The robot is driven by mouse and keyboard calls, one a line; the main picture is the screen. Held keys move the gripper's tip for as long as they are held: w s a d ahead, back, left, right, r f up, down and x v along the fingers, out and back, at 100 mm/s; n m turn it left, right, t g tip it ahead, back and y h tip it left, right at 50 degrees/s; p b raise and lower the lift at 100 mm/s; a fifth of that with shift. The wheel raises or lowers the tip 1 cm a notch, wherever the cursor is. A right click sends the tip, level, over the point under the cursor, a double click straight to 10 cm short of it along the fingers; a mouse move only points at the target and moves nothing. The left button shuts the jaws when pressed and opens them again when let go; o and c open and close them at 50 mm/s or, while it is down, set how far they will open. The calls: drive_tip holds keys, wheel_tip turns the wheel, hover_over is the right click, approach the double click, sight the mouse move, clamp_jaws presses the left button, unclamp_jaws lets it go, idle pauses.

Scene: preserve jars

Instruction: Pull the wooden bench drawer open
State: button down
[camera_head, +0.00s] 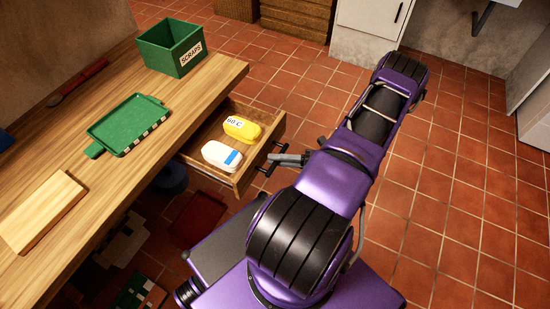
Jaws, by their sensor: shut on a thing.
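The wooden bench drawer (212,183) stands partly out from under the bench top, so its inside shows. Its dark bar handle (268,166) is on the front face, towards the right. My gripper (275,160) is at the handle and shut on it; the arm partly hides the fingers. Inside the drawer lie a yellow thing with a "60 C" label (242,129) and a white thing with a blue label (221,156), next to each other.
On the wooden bench (190,91) are a green SCRAPS bin (165,52), a green tray (127,122), a pale board (41,211) and a red-handled tool (78,82). Items lie below the bench, including a red one (198,218). Tiled floor (450,190) is clear to the right.

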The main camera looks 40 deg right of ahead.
drive_tip(key=c, duration=0.8)
unclamp_jaws()
drive_tip(key=b+v, duration=0.1)
drive_tip(key=v, duration=1.6)
drive_tip(key=shift+d+b, duration=0.25)
drive_tip(key=shift+b, duration=0.15)
